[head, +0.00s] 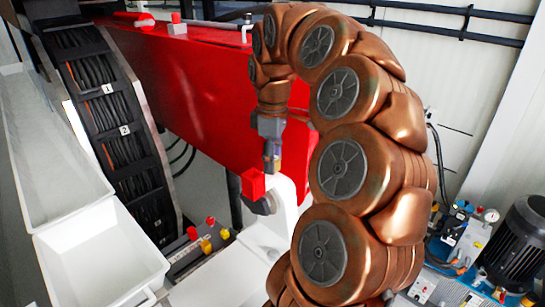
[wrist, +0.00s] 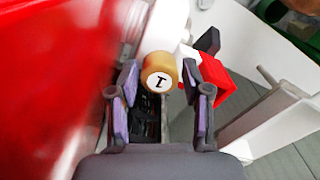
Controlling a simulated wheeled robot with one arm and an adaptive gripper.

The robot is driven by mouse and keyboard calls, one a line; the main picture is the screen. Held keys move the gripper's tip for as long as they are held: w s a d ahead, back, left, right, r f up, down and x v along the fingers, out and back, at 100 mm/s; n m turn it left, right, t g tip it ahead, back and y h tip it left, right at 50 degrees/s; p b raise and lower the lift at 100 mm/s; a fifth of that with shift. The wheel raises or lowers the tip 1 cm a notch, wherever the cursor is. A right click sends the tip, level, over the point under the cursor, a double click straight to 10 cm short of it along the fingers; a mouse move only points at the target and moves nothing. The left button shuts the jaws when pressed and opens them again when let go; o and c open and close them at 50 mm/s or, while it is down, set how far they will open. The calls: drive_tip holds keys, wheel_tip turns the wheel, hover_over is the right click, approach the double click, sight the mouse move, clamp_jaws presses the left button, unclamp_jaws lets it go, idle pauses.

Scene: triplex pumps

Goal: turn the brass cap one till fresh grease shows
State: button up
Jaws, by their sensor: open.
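The brass cap (wrist: 158,70) shows in the wrist view as a short tan-gold cylinder with a dark "1" on its pale round end face. The figure looks turned over. My gripper (wrist: 161,78) is open, with one purple-padded finger on each side of the cap. Gaps show beside the cap, and I cannot tell whether either pad touches it. No grease can be made out. In the head view my gripper (head: 271,165) points down beside a red block on a white housing. The cap cannot be picked out there.
The red block (wrist: 218,82) sits right of the cap, close to my right finger; it also shows in the head view (head: 253,184). A large red panel (wrist: 50,70) stands close on the left. A white housing (head: 288,195) lies behind my gripper. White bins (head: 90,265) stand lower left.

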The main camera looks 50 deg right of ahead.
drive_tip(key=shift+c, duration=0.4)
drive_tip(key=c, duration=0.8)
drive_tip(key=shift+f+b, duration=0.1)
drive_tip(key=shift+b, duration=0.25)
